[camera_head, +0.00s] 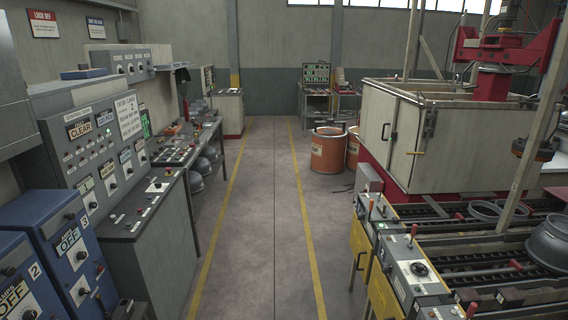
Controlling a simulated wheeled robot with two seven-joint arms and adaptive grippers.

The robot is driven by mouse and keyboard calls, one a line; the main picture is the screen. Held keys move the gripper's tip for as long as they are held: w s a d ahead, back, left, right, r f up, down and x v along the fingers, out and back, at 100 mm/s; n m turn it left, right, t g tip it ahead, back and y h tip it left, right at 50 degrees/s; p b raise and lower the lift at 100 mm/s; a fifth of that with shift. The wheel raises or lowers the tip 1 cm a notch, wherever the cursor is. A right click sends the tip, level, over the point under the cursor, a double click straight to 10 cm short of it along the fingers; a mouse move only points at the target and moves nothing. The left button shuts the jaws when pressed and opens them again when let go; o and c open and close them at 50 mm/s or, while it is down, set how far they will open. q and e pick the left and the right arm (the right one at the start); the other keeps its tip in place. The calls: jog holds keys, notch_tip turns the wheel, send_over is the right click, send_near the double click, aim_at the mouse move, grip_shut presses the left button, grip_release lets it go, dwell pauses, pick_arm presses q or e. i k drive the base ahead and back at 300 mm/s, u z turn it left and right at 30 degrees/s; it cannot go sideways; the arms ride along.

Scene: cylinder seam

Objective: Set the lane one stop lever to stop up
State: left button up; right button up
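Several red-tipped levers stand on the grey-and-yellow control boxes by the roller lanes at the right. One red lever (412,233) rises from the middle of these boxes, roughly upright. Another red lever (371,207) stands on the box farther back. Neither of my grippers is in view.
A clear floor aisle (262,220) runs between yellow lines. A control console (95,150) and blue cabinets (68,250) line the left. Orange drums (328,151) stand at the far right of the aisle. Roller lanes (480,240) carry metal rings (484,211) and a pot (550,243).

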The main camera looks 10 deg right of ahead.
aim_at(382, 183)
jog(key=i, duration=1.25)
jog(key=z, duration=1.15)
